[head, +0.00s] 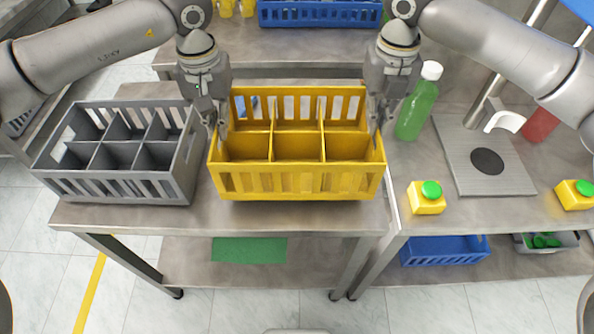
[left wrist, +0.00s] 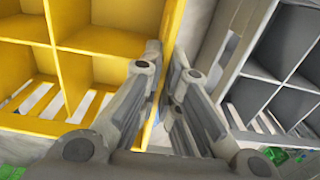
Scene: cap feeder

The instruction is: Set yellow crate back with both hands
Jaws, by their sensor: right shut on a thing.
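The yellow crate (head: 300,182) is upright at the middle of the near table, with several empty compartments. My left gripper (head: 216,128) is at its left end wall. In the left wrist view the fingers (left wrist: 166,58) straddle the yellow crate's wall (left wrist: 172,28), one inside, one outside beside the grey crate. The gap at the wall is narrow; I cannot tell whether they grip it. My right gripper (head: 376,128) points down at the right end wall and is shut on it. Whether the crate touches the table is unclear.
The grey divided crate (head: 118,187) stands close on the left. To the right are a green bottle (head: 416,108), a metal plate device (head: 490,180) and yellow boxes with green buttons (head: 427,203). A blue crate (head: 320,14) stands on the table behind.

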